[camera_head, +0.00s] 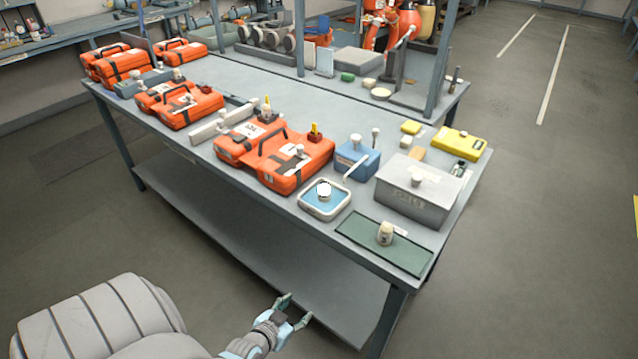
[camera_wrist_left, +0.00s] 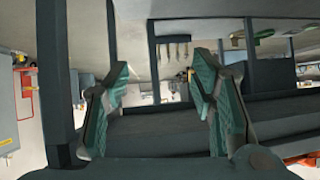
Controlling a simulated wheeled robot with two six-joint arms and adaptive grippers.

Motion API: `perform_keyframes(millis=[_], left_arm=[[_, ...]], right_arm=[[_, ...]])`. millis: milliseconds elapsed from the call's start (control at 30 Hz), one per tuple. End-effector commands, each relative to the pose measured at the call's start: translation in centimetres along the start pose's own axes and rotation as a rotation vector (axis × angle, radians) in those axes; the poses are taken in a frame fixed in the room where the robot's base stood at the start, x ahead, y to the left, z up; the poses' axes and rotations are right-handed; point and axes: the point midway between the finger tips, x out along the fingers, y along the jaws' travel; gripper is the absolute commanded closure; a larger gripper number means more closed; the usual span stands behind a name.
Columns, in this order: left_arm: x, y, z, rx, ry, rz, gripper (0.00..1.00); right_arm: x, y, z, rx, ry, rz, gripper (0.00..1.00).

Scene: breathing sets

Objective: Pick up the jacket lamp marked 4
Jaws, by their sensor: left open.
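Several small pale lamp-like items stand on the workbench in the head view; I cannot read a 4 on any of them. One stands on the green mat (camera_head: 353,231) at the near right corner: a cream lamp (camera_head: 385,233). Another white lamp (camera_head: 324,189) stands in a white-rimmed blue tray (camera_head: 311,208). Others sit on the grey box (camera_head: 416,178), the blue box (camera_head: 352,162) and the orange cases (camera_head: 281,178). My left gripper (camera_head: 295,311) is open and empty, low in front of the bench. Its spread fingers show in the left wrist view (camera_wrist_left: 162,72). My right gripper is out of view.
The bench (camera_head: 300,212) has a lower shelf (camera_head: 250,245) beneath it. Orange cases line its left side. A yellow case (camera_head: 460,144) lies at the right. A metal frame post (camera_head: 443,60) rises at the back. Floor to the right is clear.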

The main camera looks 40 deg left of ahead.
Motion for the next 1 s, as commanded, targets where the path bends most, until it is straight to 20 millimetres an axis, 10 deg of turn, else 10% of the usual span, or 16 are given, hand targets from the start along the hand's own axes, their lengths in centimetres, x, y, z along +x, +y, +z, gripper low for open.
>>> perform_keyframes(millis=[33, 100, 233, 1000], left_arm=[[-0.6, -1.4, -7.0, -0.021, 0.150, -0.025, 0.49], [-1.9, -3.1, -15.1, -0.058, 0.337, -0.067, 0.49], [-4.5, -5.0, -23.7, -0.115, 0.536, -0.118, 0.49], [6.2, -7.5, -32.0, -0.133, 0.576, -0.127, 0.49]], right_arm=[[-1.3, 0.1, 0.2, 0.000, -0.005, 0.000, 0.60], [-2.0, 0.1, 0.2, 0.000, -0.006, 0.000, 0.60], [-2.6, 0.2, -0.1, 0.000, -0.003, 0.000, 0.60], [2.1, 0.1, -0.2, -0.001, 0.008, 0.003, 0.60]])
